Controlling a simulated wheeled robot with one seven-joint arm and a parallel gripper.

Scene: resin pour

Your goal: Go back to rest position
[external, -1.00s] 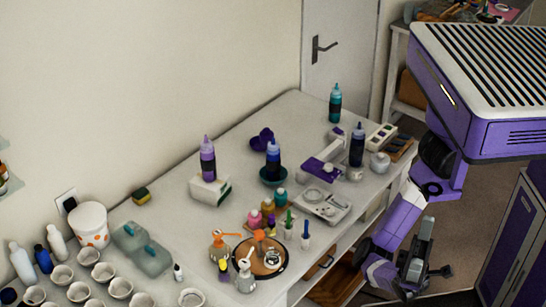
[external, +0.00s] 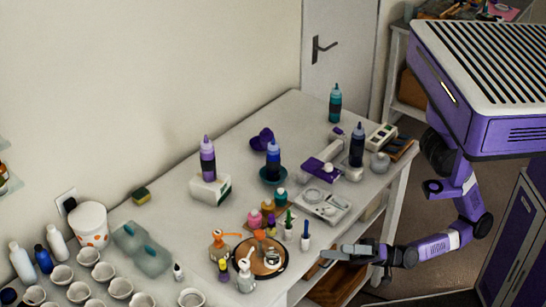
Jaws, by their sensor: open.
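My arm reaches down from my purple body at the right, and its forearm lies nearly level beside the front of the white table (external: 232,228). My gripper (external: 335,254) points left, close to the table's front edge and drawer. It is open and nothing shows between its fingers. I cannot tell whether it touches the edge.
Bottles stand farther back, including a purple one (external: 208,160). White cups (external: 88,257) crowd the lower left.

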